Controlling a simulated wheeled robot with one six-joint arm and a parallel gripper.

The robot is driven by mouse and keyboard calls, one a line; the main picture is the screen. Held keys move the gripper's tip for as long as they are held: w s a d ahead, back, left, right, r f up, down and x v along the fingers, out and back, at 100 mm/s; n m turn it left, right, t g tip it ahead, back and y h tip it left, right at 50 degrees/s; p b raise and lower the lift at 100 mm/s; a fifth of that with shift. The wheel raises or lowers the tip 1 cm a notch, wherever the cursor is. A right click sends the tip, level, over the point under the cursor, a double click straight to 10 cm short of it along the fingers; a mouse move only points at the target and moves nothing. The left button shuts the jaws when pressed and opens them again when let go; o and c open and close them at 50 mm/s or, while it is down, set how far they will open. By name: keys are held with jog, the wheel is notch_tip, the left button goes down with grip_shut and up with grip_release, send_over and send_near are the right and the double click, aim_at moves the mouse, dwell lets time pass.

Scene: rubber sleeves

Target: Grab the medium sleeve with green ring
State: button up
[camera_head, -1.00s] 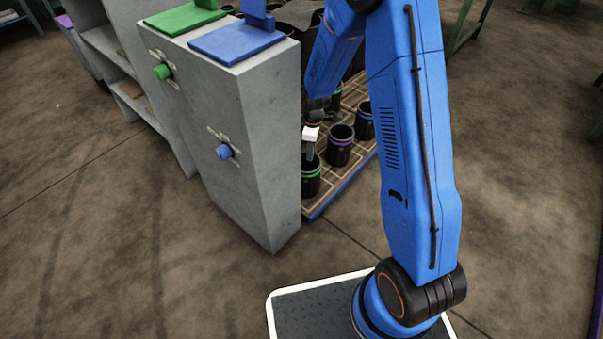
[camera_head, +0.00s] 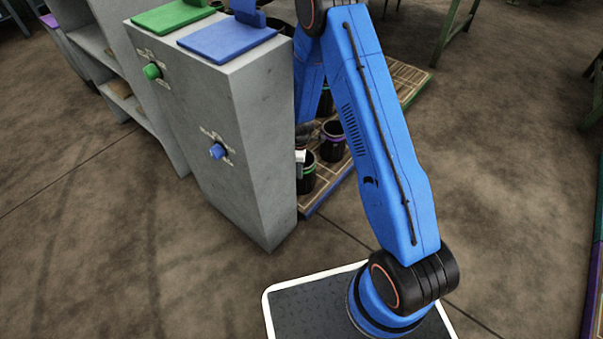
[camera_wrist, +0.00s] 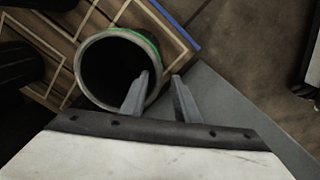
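A black sleeve with a green ring (camera_head: 308,176) stands on the wooden pallet beside the grey cabinet, partly hidden by it. In the wrist view the same sleeve (camera_wrist: 84,72) shows its round open top, with the green ring at the upper right. My gripper (camera_wrist: 161,75) is open, with one finger over the sleeve's opening and the other just outside its right wall, so the rim lies between them in the picture. How deep the fingers reach is unclear. In the head view my gripper (camera_head: 300,156) is mostly hidden behind the cabinet edge.
A sleeve with a purple ring (camera_head: 332,140) stands just behind. The grey cabinet (camera_head: 262,160) with green and blue knobs is close on the left. The pallet (camera_head: 405,82) extends to the back right. The floor in front is clear.

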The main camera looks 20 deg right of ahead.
notch_tip(320, 180, down, 8)
jog(key=shift+d+r, duration=0.15)
jog(key=shift+r, duration=0.05)
jog(key=shift+w, duration=0.1)
grip_shut()
dwell(0.3)
dwell(1.4)
